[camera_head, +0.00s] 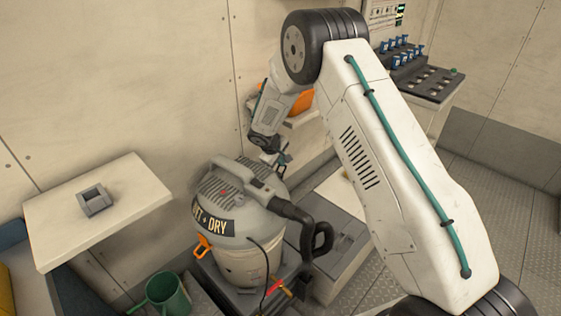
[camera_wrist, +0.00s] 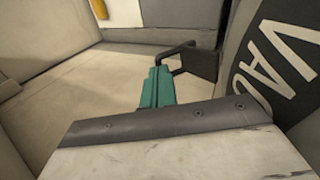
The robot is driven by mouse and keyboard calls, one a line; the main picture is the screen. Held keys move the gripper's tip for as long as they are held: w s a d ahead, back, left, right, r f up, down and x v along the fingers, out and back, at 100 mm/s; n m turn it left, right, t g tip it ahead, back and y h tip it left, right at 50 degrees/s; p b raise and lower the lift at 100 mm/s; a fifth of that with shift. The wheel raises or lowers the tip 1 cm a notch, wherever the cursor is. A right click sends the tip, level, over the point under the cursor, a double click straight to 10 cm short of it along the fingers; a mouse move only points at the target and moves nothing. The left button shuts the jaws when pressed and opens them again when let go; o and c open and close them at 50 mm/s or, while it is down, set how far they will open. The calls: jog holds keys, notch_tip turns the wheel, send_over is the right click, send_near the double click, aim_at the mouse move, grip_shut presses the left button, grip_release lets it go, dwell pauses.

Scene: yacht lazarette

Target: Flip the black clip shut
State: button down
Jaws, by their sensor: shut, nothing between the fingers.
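The grey wet and dry vacuum (camera_head: 240,262) stands in the middle of the head view. In the wrist view its side with a dark lettered label (camera_wrist: 283,55) fills the right. A black clip (camera_wrist: 198,64) sticks out from that side, with a thin bar reaching left and standing away from the body. My gripper (camera_wrist: 158,72) has its teal fingers shut and empty, close beside the clip's bar; whether they touch I cannot tell. In the head view my gripper (camera_head: 281,159) is at the vacuum's far side, where the black clip is hidden.
An orange clip (camera_head: 203,246) hangs on the vacuum's near side. A black hose (camera_head: 297,214) curves at its right. A pale shelf with a grey square holder (camera_head: 94,201) is at left, a green bucket (camera_head: 169,294) below. A panel with blue switches (camera_head: 402,50) stands behind.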

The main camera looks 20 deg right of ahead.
jog(key=shift+w+d+f+y, duration=0.15)
jog(key=shift+d+f+y, duration=0.05)
jog(key=shift+f, duration=0.45)
jog(key=shift+w+d+f+y, duration=0.1)
jog(key=shift+d+f+y, duration=0.1)
jog(key=shift+f, duration=0.55)
jog(key=shift+r, duration=0.2)
jog(key=shift+r, duration=0.6)
